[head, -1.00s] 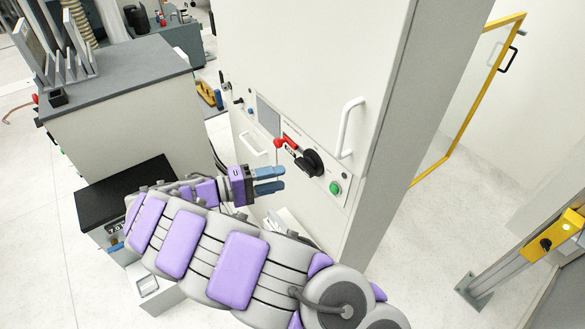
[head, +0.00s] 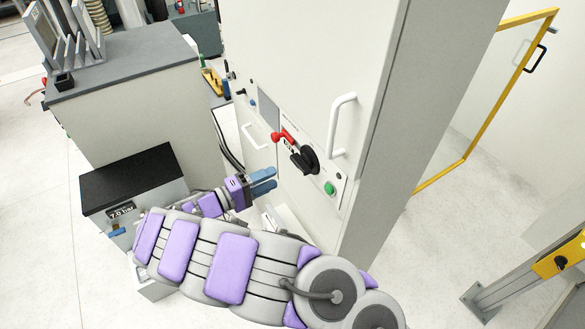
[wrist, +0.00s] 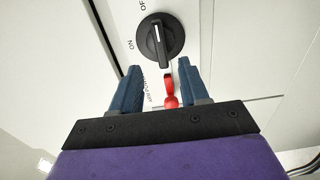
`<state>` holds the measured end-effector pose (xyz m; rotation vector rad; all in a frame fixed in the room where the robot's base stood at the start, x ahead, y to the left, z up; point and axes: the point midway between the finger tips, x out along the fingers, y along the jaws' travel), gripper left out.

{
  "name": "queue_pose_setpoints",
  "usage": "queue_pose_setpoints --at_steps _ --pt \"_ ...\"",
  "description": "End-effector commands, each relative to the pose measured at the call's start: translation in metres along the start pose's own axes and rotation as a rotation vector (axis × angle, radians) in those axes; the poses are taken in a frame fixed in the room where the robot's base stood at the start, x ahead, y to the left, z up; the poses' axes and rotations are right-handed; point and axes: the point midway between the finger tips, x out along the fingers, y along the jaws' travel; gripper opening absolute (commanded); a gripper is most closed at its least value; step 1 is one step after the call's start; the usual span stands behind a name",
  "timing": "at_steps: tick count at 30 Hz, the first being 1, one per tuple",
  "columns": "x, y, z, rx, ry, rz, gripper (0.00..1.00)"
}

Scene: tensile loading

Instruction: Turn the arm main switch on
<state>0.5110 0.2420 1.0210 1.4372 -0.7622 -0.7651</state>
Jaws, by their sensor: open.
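A black rotary switch (head: 305,159) sits on the cabinet's control panel. It fills the upper middle of the wrist view (wrist: 160,40), with ON and OFF lettering to its left and a white mark on its grip. A red lever (head: 284,136) is mounted beside it. In the wrist view the red lever (wrist: 170,90) shows between my fingers, with small lettering partly hidden by the left finger. My gripper (head: 267,180) is open and empty, with blue fingers pointing at the panel. In the head view its tips are left of and below the black switch, apart from it.
A green button (head: 329,188) is at the panel's lower right. A white handle (head: 342,126) stands out from the cabinet (head: 300,50) close to the switch. A grey-topped bench (head: 120,65) and a black-topped unit (head: 130,180) stand to the left.

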Motion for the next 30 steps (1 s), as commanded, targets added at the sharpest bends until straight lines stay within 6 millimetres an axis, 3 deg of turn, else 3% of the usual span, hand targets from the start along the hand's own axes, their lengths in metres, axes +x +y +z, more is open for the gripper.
queue_pose_setpoints --at_steps 9,18,28,30 --pt "0.049 -0.005 -0.009 -0.011 0.000 0.014 0.45" --pt "0.087 -0.002 -0.004 -0.004 0.001 0.006 0.45" --pt "0.090 -0.002 -0.005 -0.006 0.000 0.007 0.45" --pt "0.088 -0.003 -0.006 -0.006 0.000 0.008 0.38"
